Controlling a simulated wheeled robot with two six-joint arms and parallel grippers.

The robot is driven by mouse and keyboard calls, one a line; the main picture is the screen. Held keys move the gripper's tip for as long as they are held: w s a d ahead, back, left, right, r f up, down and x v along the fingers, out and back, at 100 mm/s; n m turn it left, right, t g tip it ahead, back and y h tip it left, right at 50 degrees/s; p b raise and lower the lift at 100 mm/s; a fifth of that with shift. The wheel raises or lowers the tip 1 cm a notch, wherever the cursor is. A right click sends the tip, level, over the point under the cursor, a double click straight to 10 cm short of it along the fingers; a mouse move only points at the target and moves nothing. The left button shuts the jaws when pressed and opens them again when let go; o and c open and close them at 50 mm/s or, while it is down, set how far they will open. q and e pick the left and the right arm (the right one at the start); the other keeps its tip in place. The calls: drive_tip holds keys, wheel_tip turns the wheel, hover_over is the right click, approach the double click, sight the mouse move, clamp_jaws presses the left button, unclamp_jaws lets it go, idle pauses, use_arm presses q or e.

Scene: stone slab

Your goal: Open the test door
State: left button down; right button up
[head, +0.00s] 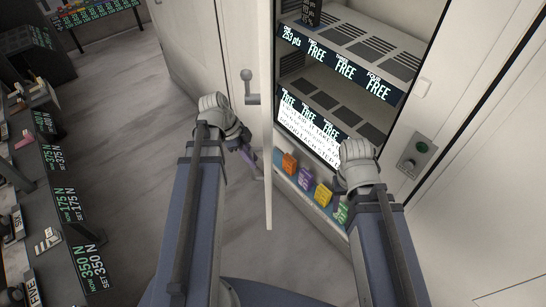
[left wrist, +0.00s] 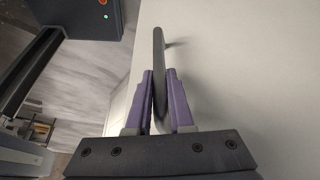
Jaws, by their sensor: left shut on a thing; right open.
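The door (head: 267,130) shows almost edge-on in the head view, standing out from a cabinet with its shelves exposed. My left gripper (head: 249,158) is at that face, lower down. In the left wrist view, its purple fingers (left wrist: 159,100) are shut on a dark upright bar (left wrist: 158,60) beside the pale door face (left wrist: 235,75). My right gripper (head: 344,186) is in front of the cabinet's lower right, to the right of the door; its fingers are mostly hidden, and it is open.
Inside the cabinet are shelves with "FREE" labels (head: 345,68) and a dark can (head: 311,12). Small coloured boxes (head: 305,179) line the bottom. A green-button panel (head: 413,157) is on the right wall. A counter with price signs (head: 70,205) runs along the left; floor between is clear.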

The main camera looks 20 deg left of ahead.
use_arm(q)
drive_tip(key=shift+s+a, duration=0.15)
drive_tip(key=shift+a, duration=0.75)
drive_tip(key=c, duration=0.8)
unclamp_jaws()
drive_tip(key=shift+r, duration=0.1)
drive_tip(key=p+v, duration=0.7)
drive_tip(key=shift+r, duration=0.25)
